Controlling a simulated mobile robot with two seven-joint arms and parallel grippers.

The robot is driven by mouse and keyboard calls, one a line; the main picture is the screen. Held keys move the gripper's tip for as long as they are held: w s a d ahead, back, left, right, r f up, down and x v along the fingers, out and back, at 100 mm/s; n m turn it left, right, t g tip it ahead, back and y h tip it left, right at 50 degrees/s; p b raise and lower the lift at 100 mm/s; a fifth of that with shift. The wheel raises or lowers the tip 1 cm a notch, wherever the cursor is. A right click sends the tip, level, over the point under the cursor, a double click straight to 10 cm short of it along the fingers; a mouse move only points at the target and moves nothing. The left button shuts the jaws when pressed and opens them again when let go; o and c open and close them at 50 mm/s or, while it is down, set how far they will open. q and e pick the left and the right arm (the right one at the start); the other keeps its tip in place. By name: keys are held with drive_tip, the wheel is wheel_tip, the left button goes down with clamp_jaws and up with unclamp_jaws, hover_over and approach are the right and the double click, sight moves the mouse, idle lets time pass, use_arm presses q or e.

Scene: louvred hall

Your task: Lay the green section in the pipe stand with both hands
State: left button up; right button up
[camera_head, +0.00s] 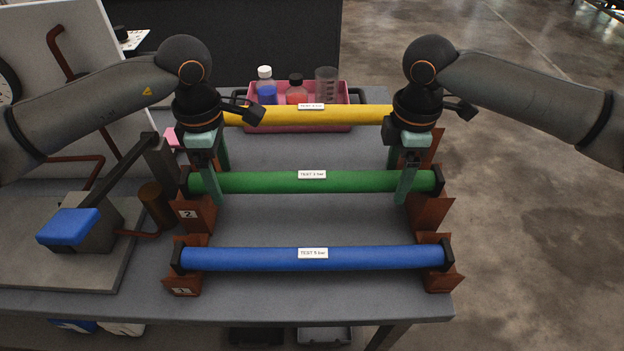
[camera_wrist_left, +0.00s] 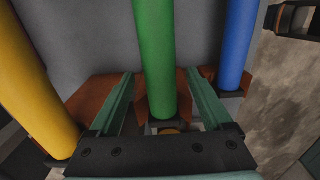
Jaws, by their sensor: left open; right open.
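The green section (camera_head: 270,182) has black end caps and a "TEST" label. It lies level across the middle pair of brown brackets of the pipe stand (camera_head: 203,216), its left bracket marked 2. My left gripper (camera_head: 214,180) is open, with its fingers on either side of the green section near its left end. The left wrist view also shows the green section (camera_wrist_left: 155,50) between the spread fingers. My right gripper (camera_head: 403,180) is open around the green section near its right end. The contact at the brackets is partly hidden.
A blue pipe (camera_head: 250,259) lies in the front brackets and a yellow pipe (camera_head: 270,115) at the back. A pink tray (camera_head: 340,128) with bottles stands behind. A pump with a blue pad (camera_head: 68,226) is at the left. The table's right edge is near the brackets.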

use_arm(q)
drive_tip(key=shift+f, duration=0.25)
use_arm(e)
drive_tip(key=shift+f, duration=0.2)
use_arm(q)
clamp_jaws()
use_arm(e)
clamp_jaws()
use_arm(q)
drive_tip(key=shift+r, duration=0.1)
use_arm(e)
drive_tip(key=shift+r, duration=0.1)
idle(0.7)
